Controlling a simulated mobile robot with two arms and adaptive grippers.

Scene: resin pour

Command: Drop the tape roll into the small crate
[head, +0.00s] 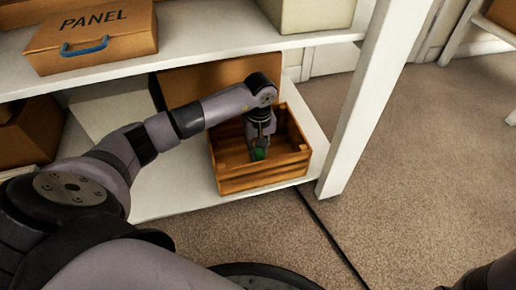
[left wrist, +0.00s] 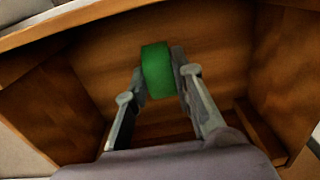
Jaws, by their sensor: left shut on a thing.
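The small wooden crate (head: 240,181) stands on the lower white shelf in the head view. The green tape roll (left wrist: 156,70) is between the fingertips of my left gripper (left wrist: 160,84) in the left wrist view. My left gripper is shut on it, with the crate's wooden floor and walls around it in that view. In the head view the left gripper (head: 260,143) points down inside the crate's opening, and a bit of green shows at its tips. I cannot tell whether the roll touches the crate floor. My right gripper is not in view.
The white shelf post (head: 372,95) stands just right of the crate. Cardboard boxes sit at the lower left. Open carpet (head: 420,170) lies to the right.

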